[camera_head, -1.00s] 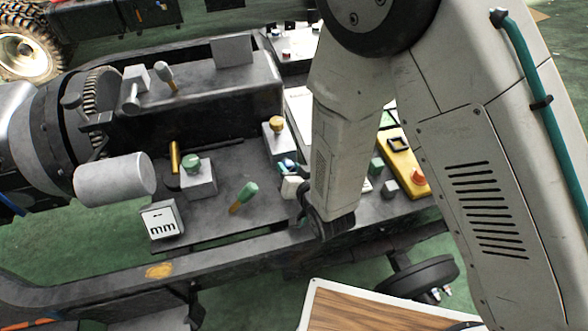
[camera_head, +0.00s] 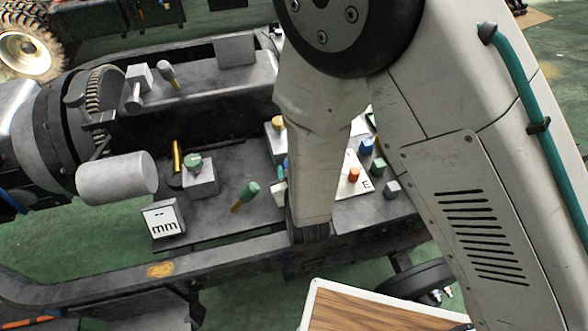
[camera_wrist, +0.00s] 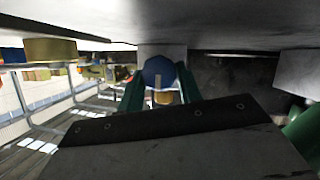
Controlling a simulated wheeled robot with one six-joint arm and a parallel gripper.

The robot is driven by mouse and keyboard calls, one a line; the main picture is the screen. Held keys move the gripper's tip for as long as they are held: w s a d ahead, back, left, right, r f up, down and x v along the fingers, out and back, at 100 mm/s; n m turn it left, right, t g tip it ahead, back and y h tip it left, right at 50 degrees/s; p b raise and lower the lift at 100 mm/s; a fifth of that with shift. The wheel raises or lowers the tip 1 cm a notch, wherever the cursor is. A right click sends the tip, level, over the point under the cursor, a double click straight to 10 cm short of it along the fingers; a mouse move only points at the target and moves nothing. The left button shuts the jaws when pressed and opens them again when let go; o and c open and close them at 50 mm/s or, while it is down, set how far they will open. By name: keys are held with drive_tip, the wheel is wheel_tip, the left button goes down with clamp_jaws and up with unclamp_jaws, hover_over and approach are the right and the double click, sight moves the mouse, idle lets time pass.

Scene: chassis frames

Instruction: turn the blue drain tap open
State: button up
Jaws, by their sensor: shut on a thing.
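The blue drain tap (camera_wrist: 158,69) shows in the wrist view as a round blue knob with a pale upright mark on its face. A brass-coloured part sits just below it. My gripper (camera_wrist: 159,88) has its two green fingers on either side of the knob and is shut on it. The fingers and a dark plate in front hide the lower part of the tap. In the head view my arm covers the gripper, and only a small blue patch shows at the arm's left edge; I cannot tell whether it is the tap.
Left of my arm stand a yellow-capped block (camera_head: 277,124), a green-handled lever (camera_head: 248,193), a green-knobbed block (camera_head: 199,178) and a white "mm" sign (camera_head: 163,221). Right of it lies a white board with an orange peg (camera_head: 353,174). A wooden-topped surface (camera_head: 380,310) is at the front.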

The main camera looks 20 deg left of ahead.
drive_tip(key=shift+w+d, duration=0.1)
idle(0.3)
drive_tip(key=o, duration=1)
drive_tip(key=shift+s+d+r, duration=0.1)
drive_tip(key=shift+s+r, duration=0.05)
drive_tip(key=shift+s, duration=0.2)
drive_tip(key=v, duration=0.7)
